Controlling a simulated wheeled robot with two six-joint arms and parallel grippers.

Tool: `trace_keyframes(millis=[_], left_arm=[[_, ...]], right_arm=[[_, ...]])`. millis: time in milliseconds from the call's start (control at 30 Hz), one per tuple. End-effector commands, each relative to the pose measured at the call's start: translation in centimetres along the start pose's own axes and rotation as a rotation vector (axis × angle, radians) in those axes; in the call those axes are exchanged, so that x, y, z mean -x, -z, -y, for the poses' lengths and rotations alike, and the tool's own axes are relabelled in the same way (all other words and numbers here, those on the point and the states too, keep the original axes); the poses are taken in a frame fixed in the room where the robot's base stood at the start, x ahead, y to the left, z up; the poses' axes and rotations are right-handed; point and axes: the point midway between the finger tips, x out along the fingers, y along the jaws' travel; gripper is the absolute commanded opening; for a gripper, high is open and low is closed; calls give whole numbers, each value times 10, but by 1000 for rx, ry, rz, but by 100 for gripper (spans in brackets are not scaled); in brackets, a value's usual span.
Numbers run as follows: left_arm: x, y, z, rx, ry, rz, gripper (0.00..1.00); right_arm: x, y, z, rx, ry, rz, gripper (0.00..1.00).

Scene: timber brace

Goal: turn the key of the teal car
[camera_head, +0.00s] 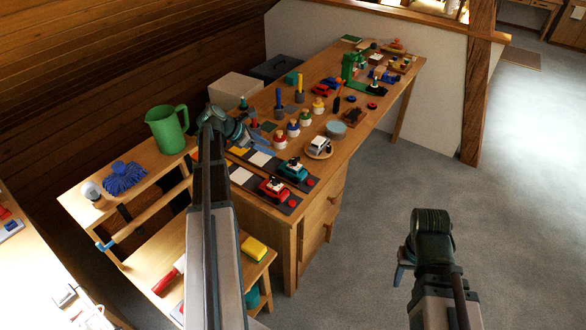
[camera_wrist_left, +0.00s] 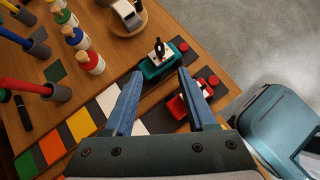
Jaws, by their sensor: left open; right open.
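The teal car (camera_head: 292,168) stands on a dark strip near the front of the long wooden table, beside the red car (camera_head: 273,188). In the left wrist view the teal car (camera_wrist_left: 158,64) lies just beyond my left fingertips, with a dark upright key (camera_wrist_left: 159,47) on its white top. My left gripper (camera_wrist_left: 160,76) is open and empty, its blue fingers spread; it is above the table, and the left fingertip is apart from the car. In the head view my left gripper (camera_head: 246,138) is over the table's left edge. My right gripper (camera_head: 402,268) is open over the floor, away from the table.
A white car (camera_head: 319,146) sits on a round wooden plate behind the teal car. Coloured squares (camera_wrist_left: 82,124) lie left of the cars. Several peg figures and upright tools stand farther back. A red button (camera_head: 309,182) is near the teal car. The floor at right is clear.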

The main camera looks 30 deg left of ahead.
Motion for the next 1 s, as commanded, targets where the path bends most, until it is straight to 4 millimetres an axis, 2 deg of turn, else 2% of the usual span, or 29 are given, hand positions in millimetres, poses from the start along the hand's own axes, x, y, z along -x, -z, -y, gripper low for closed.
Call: trace_keyframes(millis=[233, 367, 800, 1000], left_arm=[[0, 1, -3, 65, -6, 16, 56], [-10, 3, -3, 62, -6, 15, 56], [-94, 4, -3, 59, -5, 13, 56], [-121, 2, -4, 60, -5, 13, 56]], right_arm=[[-3, 0, 0, 0, 0, 0, 50], [-12, 1, 1, 0, 0, 0, 50], [-71, 4, 7, 0, 0, 0, 50], [-90, 5, 9, 0, 0, 0, 50]])
